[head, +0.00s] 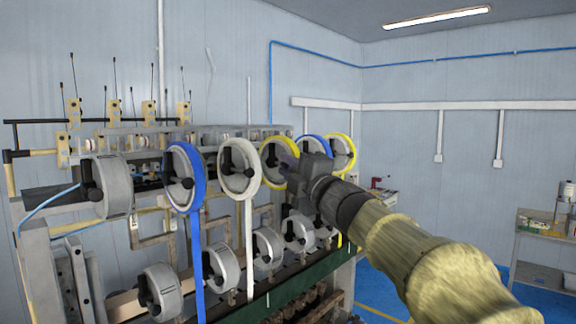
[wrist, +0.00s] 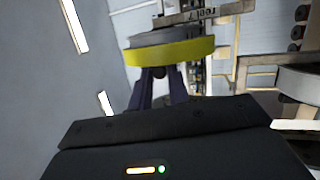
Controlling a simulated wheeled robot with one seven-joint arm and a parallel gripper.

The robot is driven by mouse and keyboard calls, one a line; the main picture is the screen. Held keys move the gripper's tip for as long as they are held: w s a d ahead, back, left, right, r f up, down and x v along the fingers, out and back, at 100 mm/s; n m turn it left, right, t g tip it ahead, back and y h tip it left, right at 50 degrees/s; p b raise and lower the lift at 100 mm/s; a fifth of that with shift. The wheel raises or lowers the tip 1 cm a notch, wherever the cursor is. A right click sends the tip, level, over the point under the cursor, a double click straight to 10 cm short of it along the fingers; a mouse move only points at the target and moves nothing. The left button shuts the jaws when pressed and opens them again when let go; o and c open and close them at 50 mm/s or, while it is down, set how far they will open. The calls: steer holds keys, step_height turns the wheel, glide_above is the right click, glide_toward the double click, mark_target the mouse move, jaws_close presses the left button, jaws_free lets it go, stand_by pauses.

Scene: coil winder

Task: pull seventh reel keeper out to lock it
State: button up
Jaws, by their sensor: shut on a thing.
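In the wrist view a reel with a yellow rim (wrist: 170,51) is straight ahead of my gripper (wrist: 160,76). The two dark fingers are shut on a small dark reel keeper (wrist: 160,72) at the middle of the reel's face. In the head view my gripper (head: 290,163) reaches in from the right at the face of a yellow-rimmed reel (head: 265,178) in the upper row. The gripper and wrist hide part of this reel and the keeper. I cannot tell from the pictures how far out the keeper is.
The upper row also holds a grey reel (head: 116,187), a blue reel (head: 198,180), a white reel (head: 250,185) and others behind my gripper. Grey reels (head: 163,291) stand in a lower row. A shelf (head: 545,225) stands far right, with open floor before it.

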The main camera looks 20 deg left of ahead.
steer(key=shift+s+d+b, duration=0.15)
steer(key=shift+s+d, duration=0.05)
steer(key=shift+d, duration=0.35)
steer(key=shift+s+d+b, duration=0.15)
steer(key=shift+s+d, duration=0.05)
steer(key=shift+d, duration=0.3)
steer(key=o, duration=0.5)
steer(key=shift+d, duration=0.1)
steer(key=shift+o, duration=0.2)
steer(key=s+d+b, duration=0.2)
steer(key=s+d, duration=0.2)
steer(key=d, duration=0.1)
steer(key=shift+s+d, duration=0.35)
stand_by(0.5)
